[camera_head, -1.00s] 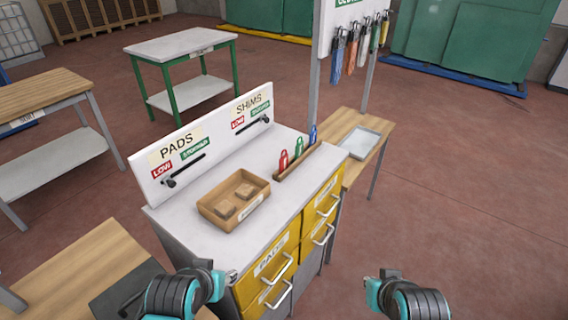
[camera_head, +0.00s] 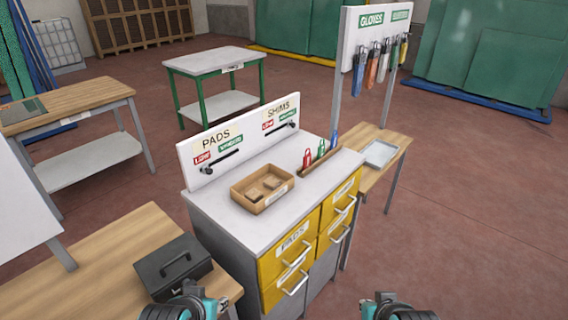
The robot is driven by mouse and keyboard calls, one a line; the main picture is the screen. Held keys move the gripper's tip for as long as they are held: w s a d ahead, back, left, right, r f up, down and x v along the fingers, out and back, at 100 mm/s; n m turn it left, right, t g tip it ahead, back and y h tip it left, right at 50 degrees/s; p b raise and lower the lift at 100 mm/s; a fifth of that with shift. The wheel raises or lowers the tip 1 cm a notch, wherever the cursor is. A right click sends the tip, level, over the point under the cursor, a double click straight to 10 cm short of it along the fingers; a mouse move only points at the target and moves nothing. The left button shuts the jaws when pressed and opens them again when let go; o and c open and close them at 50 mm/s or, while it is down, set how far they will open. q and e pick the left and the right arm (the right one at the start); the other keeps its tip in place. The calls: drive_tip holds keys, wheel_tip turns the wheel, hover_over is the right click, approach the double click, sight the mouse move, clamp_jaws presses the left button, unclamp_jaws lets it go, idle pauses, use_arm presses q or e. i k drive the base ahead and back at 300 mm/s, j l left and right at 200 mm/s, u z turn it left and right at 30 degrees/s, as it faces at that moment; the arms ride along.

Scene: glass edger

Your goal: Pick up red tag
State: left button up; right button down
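A red tag (camera_head: 307,158) stands in a narrow brown wooden holder (camera_head: 322,170) at the right edge of the grey cabinet top. A green tag (camera_head: 321,148) and a blue tag (camera_head: 334,139) stand behind it in the same holder. My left gripper (camera_head: 190,290) is at the bottom edge, in front of the black box, far from the tags. My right gripper (camera_head: 386,297) is at the bottom edge, right of the cabinet, also well away from the tags. The fingers of both are too small and cut off to tell open from shut.
A cardboard tray (camera_head: 284,192) with small brown blocks sits on the cabinet top (camera_head: 232,222). The PADS and SHIMS board (camera_head: 243,142) stands along its back. A black box (camera_head: 172,266) lies on the wooden table at left. A metal tray (camera_head: 380,153) lies on the right side table.

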sight(307, 158)
drive_tip(key=i+l+u, duration=0.15)
drive_tip(key=u, duration=0.25)
drive_tip(key=i+l+u, duration=0.1)
drive_tip(key=l+u, duration=0.15)
drive_tip(key=u, duration=0.15)
drive_tip(key=l+u, duration=0.25)
drive_tip(key=u, duration=0.15)
drive_tip(key=i+l, duration=0.05)
